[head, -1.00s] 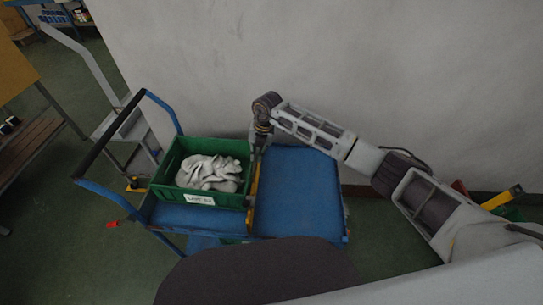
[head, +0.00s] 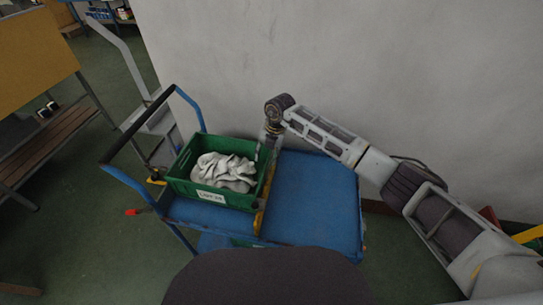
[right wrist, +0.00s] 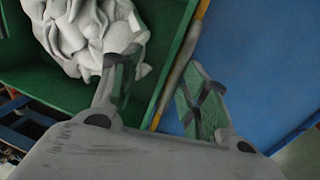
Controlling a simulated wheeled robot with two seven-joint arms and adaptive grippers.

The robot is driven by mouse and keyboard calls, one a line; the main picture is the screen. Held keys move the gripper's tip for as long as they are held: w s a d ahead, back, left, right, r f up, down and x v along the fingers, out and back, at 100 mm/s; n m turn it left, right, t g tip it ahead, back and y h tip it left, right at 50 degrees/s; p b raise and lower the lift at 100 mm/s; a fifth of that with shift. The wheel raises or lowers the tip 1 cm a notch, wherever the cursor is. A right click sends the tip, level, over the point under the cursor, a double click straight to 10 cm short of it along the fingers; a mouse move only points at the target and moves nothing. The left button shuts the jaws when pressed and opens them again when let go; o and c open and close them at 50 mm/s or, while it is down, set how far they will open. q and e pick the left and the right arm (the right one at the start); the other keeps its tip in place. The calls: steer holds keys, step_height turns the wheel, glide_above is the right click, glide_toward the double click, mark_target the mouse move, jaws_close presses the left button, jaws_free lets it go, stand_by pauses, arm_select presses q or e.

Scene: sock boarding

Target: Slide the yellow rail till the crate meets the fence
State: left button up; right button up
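A green crate (head: 186,188) with a white label holds crumpled white socks (head: 222,171) and sits on the blue cart deck (head: 318,200). The yellow rail (head: 264,204) lies across the deck along the crate's right side; in the right wrist view the rail (right wrist: 181,70) runs beside the green wall. My right gripper (head: 272,140) reaches down at the rail's far end. In the right wrist view its fingers (right wrist: 160,100) are spread apart, with the rail showing between them; contact is unclear. I cannot pick out the fence for certain. My left gripper is out of view.
The cart's blue frame with a black handle (head: 137,125) stands at the left end. A grey wall (head: 330,70) runs close behind the cart. A wooden bench (head: 45,150) stands at far left. The deck right of the rail is bare.

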steer(key=shift+s+a+f, duration=0.1)
steer(key=shift+a, duration=0.25)
stand_by(0.3)
steer(key=shift+d+r, duration=0.15)
steer(key=shift+r, duration=0.5)
step_height(320, 180, up, 10)
steer(key=d, duration=0.2)
steer(key=shift+s+d+r, duration=0.2)
steer(key=shift+d, duration=0.15)
steer(key=shift+f, duration=0.1)
